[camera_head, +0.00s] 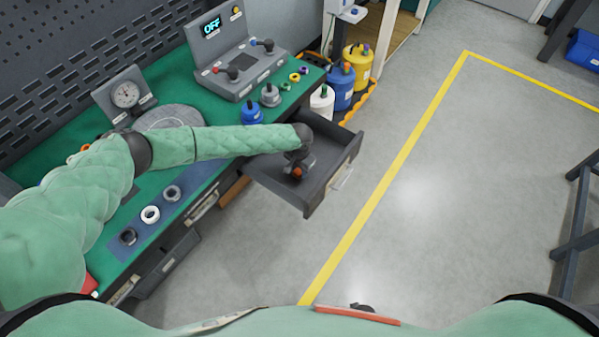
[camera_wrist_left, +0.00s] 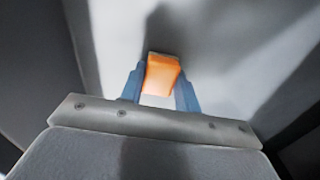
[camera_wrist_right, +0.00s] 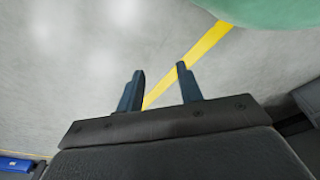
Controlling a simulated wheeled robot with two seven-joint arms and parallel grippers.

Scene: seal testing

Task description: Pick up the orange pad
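The orange pad (camera_wrist_left: 162,76) shows in the left wrist view between the two blue-grey fingers of my left gripper (camera_wrist_left: 160,84). Both fingers appear to touch its sides, and the pad reaches past their tips. In the head view the left gripper (camera_head: 299,167) points down inside the open drawer (camera_head: 333,178), with the orange pad (camera_head: 297,172) showing at its tip. I cannot tell whether the pad touches the drawer floor. My right gripper (camera_wrist_right: 160,82) is open and empty over the grey floor in the right wrist view.
The drawer walls stand close around my left gripper. The green bench (camera_head: 205,176) holds a control box (camera_head: 237,65), a dial gauge (camera_head: 126,96) and several rings on a blue mat (camera_head: 172,207). Coloured containers (camera_head: 340,87) stand beyond the drawer.

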